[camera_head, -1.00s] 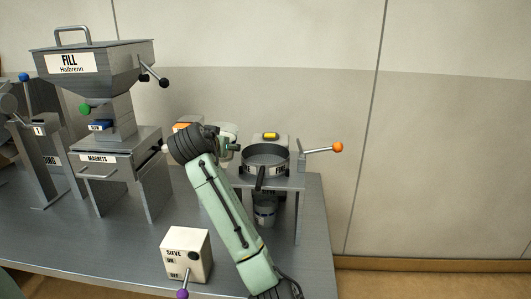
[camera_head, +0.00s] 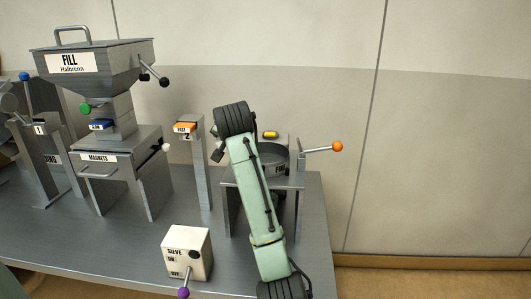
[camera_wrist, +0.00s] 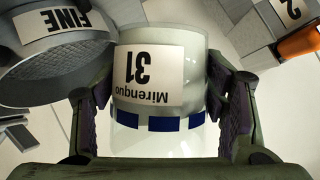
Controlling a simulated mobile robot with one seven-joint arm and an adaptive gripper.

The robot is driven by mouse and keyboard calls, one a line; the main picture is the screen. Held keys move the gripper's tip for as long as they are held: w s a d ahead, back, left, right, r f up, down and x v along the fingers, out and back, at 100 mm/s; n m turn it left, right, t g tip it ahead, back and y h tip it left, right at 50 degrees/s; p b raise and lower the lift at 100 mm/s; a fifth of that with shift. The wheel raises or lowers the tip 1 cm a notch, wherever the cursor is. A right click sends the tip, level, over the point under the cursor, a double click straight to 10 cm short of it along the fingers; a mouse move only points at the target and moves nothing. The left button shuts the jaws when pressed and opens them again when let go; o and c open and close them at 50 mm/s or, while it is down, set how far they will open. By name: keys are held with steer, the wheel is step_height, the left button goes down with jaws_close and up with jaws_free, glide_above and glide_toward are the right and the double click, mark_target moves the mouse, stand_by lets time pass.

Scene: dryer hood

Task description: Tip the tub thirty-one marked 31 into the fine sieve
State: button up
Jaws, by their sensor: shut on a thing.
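Tub thirty-one (camera_wrist: 190,95) fills the middle of the wrist view; it is pale and see-through, with a blue-blocked band. Its white label reads 31 and Mirenquo, upside down in this view. My gripper (camera_wrist: 158,100) is shut on the tub, one finger on each side. The fine sieve (camera_wrist: 45,75), a round grey pan marked FINE, lies left of the tub in the wrist view. In the head view the sieve (camera_head: 273,155) sits on its stand, partly behind my arm. The tub is hidden there. I cannot tell the tub's tilt or contents.
An orange-topped post marked 2 (camera_head: 186,128) stands left of the sieve. An orange-knobbed lever (camera_head: 337,146) sticks out right of it. The sieve switch box (camera_head: 187,253) stands in front. The FILL hopper (camera_head: 92,65) and magnets housing (camera_head: 118,160) are at the left.

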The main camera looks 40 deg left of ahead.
steer(key=shift+w+d, duration=0.15)
steer(key=shift+w+d+r+m+g+y, duration=0.1)
steer(key=shift+r+m+g+y, duration=0.7)
steer(key=shift+r+m+g, duration=0.25)
stand_by(1.4)
steer(key=shift+w+d+f+m+g+y, duration=0.15)
steer(key=shift+f+m+g+y, duration=0.35)
steer(key=shift+m+g+y, duration=0.35)
stand_by(1.6)
steer(key=shift+w+d+r+m+y, duration=0.35)
steer(key=shift+w+d+r+m, duration=0.15)
steer(key=shift+w+m, duration=0.15)
stand_by(0.8)
steer(key=shift+w+d+f+m+g+y, duration=0.2)
steer(key=shift+w+f+m+g+y, duration=0.15)
steer(key=shift+m+g, duration=0.2)
stand_by(0.9)
